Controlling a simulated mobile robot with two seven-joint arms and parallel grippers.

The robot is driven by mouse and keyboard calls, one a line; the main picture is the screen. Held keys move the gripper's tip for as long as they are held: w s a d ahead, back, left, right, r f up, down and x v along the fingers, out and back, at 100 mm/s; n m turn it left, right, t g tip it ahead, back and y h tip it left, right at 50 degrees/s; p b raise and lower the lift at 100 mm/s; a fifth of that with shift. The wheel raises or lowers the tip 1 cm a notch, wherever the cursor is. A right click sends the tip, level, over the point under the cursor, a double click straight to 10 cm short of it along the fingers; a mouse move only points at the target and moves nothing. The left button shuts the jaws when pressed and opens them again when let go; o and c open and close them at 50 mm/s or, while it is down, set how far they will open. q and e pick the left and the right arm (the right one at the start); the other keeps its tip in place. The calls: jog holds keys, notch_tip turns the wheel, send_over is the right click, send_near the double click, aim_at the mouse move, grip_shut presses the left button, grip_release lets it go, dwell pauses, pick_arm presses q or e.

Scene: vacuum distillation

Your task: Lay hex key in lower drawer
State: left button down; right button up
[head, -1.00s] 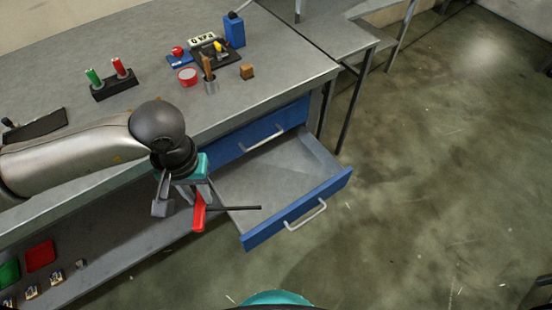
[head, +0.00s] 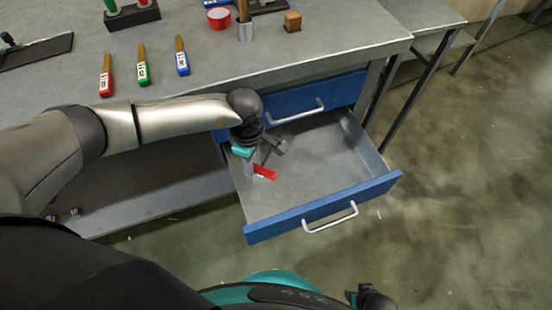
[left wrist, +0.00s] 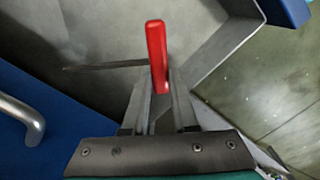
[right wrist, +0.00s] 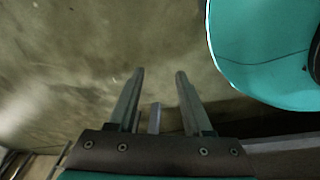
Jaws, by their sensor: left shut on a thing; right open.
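The hex key (left wrist: 157,55) has a red handle and a thin dark shaft. My left gripper (left wrist: 160,88) is shut on its red handle, and the shaft points left in the left wrist view. In the head view the red handle (head: 265,172) shows just below my left gripper (head: 260,160), over the left part of the open lower drawer (head: 325,207). The shaft is hard to make out there. I cannot tell whether the key touches the drawer floor. My right gripper (right wrist: 160,75) is open and empty above the concrete floor.
The upper blue drawer (head: 318,98) is shut, just behind the open one. On the bench top lie red, green and blue labelled tools (head: 143,68). The drawer's right side is clear.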

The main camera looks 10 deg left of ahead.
pick_arm(q)
jog(key=b, duration=0.2)
send_over(256, 186)
notch_tip(256, 186, down, 4)
jog(key=shift+f, duration=0.25)
jog(key=shift+f+b, duration=0.7)
jog(key=shift+f, duration=1.75)
pick_arm(e)
jog(key=w+a+r, duration=0.4)
jog(key=r, duration=0.3)
jog(key=shift+w, duration=0.35)
pick_arm(q)
jog(key=shift+f+b, duration=0.15)
jog(key=shift+b, duration=0.25)
pick_arm(e)
jog(key=shift+w, duration=0.15)
pick_arm(q)
jog(key=c, duration=0.7)
grip_release()
pick_arm(e)
jog(key=shift+w+r, duration=0.1)
jog(key=shift+r, duration=0.15)
